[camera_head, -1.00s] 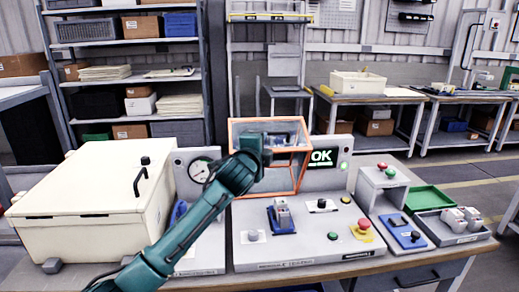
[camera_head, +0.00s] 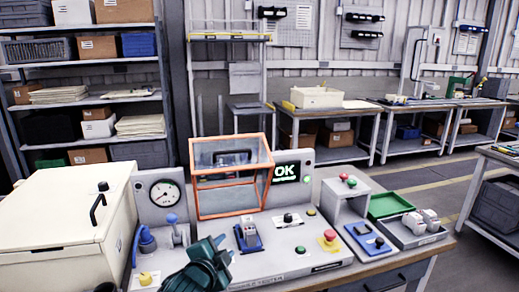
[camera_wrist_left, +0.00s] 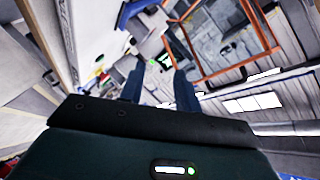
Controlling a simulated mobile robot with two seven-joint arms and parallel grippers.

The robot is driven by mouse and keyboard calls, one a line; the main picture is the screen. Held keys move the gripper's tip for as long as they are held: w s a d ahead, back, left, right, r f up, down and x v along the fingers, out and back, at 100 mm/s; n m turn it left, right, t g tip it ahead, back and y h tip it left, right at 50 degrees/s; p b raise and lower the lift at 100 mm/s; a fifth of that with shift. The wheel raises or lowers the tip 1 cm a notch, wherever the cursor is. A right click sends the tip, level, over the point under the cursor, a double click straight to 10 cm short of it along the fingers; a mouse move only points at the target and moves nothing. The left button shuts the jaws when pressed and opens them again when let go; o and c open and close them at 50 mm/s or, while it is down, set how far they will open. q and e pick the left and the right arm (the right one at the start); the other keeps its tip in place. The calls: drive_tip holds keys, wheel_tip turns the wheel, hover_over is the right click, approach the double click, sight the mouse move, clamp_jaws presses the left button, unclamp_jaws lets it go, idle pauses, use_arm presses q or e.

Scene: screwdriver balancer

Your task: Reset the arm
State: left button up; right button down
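My left gripper (camera_head: 226,250), dark teal, is low at the front of the workbench in the head view, in front of the console panel. Its blue fingers stand apart with nothing between them in the left wrist view (camera_wrist_left: 160,85). An orange-framed clear enclosure (camera_head: 232,213) stands behind the panel, beyond the gripper and apart from it. A blue fixture (camera_head: 248,237) with a grey part sits on the panel. My right gripper is not in view.
A cream box (camera_head: 60,230) with a black handle fills the left. A dial gauge (camera_head: 165,193) stands near it. A red emergency button (camera_head: 329,237), a green tray (camera_head: 390,204) and a grey tray with grey parts (camera_head: 412,241) lie to the right. Shelves stand behind.

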use_arm(q)
drive_tip(key=s+a+f+n+g, duration=0.2)
drive_tip(key=s+f+n, duration=0.3)
drive_tip(key=s+f, duration=0.4)
drive_tip(key=s+a+f+n+g, duration=0.1)
drive_tip(key=s+f+n, duration=0.5)
drive_tip(key=s, duration=1.5)
wheel_tip(320, 180, down, 4)
drive_tip(key=shift+s+a+r+n+g, duration=0.1)
drive_tip(key=shift+s+a+n+g, duration=0.25)
drive_tip(key=shift+a, duration=0.4)
